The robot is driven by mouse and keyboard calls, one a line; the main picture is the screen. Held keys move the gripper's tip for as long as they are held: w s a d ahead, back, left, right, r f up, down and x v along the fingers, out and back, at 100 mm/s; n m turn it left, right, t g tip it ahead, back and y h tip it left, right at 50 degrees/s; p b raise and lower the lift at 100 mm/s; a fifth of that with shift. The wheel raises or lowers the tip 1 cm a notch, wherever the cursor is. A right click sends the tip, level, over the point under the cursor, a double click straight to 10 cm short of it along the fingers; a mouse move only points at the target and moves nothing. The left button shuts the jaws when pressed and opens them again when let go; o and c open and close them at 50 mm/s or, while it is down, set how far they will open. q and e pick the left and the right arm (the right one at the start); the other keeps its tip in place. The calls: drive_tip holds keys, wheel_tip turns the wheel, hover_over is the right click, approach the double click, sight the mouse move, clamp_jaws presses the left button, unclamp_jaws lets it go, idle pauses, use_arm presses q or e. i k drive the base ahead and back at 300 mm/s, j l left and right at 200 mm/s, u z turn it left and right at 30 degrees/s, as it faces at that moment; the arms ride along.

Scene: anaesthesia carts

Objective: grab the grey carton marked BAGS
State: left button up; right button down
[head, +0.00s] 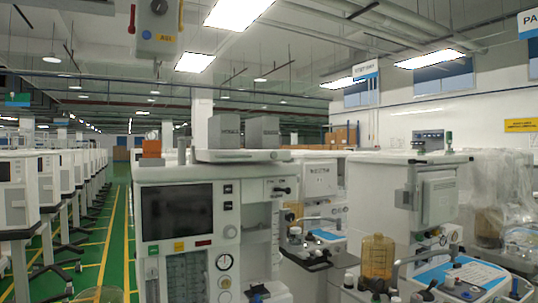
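Two grey cartons stand side by side on top of the near anaesthesia cart, in the middle of the head view. The left grey carton (224,132) and the right grey carton (263,132) both carry small dark lettering on the front. The print is too small to read, so I cannot tell which is marked BAGS. They rest on a pale raised slab (240,156) on the cart top. Neither of my grippers is in view.
The near cart (177,252) has a dark screen and gauges. An orange block (151,148) sits on its left top. More carts with hoses and an amber jar (377,256) crowd the right. Green floor (117,235) is open at the left, beside a row of carts.

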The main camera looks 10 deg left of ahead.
sight(261, 132)
drive_tip(key=i+l, duration=0.15)
drive_tip(key=l, duration=0.15)
drive_tip(key=i+l+u, duration=0.15)
drive_tip(key=l, duration=0.2)
drive_tip(key=i+l, duration=0.15)
drive_tip(key=l, duration=0.15)
drive_tip(key=i+l+u, duration=0.1)
drive_tip(key=l, duration=0.25)
drive_tip(key=i+l+u, duration=0.1)
drive_tip(key=l, duration=0.25)
